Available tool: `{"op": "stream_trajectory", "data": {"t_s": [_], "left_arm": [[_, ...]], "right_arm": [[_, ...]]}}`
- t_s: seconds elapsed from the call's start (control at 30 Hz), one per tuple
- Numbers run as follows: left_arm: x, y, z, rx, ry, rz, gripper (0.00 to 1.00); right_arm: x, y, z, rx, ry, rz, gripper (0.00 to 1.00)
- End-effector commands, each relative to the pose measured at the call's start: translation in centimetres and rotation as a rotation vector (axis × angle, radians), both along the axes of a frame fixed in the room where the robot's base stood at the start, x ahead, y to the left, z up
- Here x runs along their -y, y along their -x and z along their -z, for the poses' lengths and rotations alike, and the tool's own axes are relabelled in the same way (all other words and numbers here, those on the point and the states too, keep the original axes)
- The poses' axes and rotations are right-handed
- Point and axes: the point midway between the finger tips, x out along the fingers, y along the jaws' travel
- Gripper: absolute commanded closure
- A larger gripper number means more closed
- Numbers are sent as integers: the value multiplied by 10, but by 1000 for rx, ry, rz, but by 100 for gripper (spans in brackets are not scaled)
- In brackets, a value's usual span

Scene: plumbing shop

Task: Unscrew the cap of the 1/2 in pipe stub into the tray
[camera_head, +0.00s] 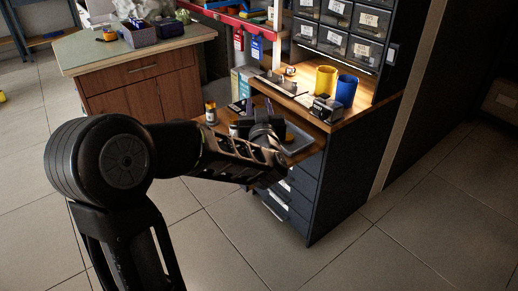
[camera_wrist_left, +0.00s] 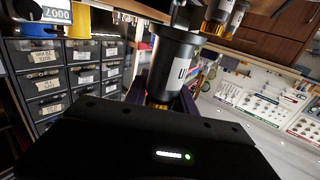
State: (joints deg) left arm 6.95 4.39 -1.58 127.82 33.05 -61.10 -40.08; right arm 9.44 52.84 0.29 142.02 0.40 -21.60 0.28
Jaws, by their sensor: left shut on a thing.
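My left gripper (camera_head: 266,138) is over the front of the wooden bench, shut on a piece. In the left wrist view this piece is a black cylinder (camera_wrist_left: 174,62) with a white label, partly readable, and a brass-coloured lower part (camera_wrist_left: 158,103) between the dark fingers. I cannot tell which part is the cap and which the pipe stub. The grey tray (camera_head: 300,138) lies on the bench just right of the gripper, partly hidden by it. My right gripper is not in view.
A small orange and white piece (camera_head: 211,113) stands left of the gripper. A yellow cup (camera_head: 325,79) and a blue cup (camera_head: 346,91) stand on the raised shelf behind the tray. Labelled drawers (camera_head: 350,30) rise behind them. The floor in front is clear.

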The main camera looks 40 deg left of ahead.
Motion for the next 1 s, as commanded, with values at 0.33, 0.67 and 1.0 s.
{"op": "stream_trajectory", "data": {"t_s": [0.33,0.67,1.0], "left_arm": [[0,0,39,3,-1,1,100],[0,0,47,1,-1,0,100],[0,0,89,3,0,0,100]], "right_arm": [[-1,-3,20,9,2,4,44],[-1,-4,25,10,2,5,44],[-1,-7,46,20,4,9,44]]}}
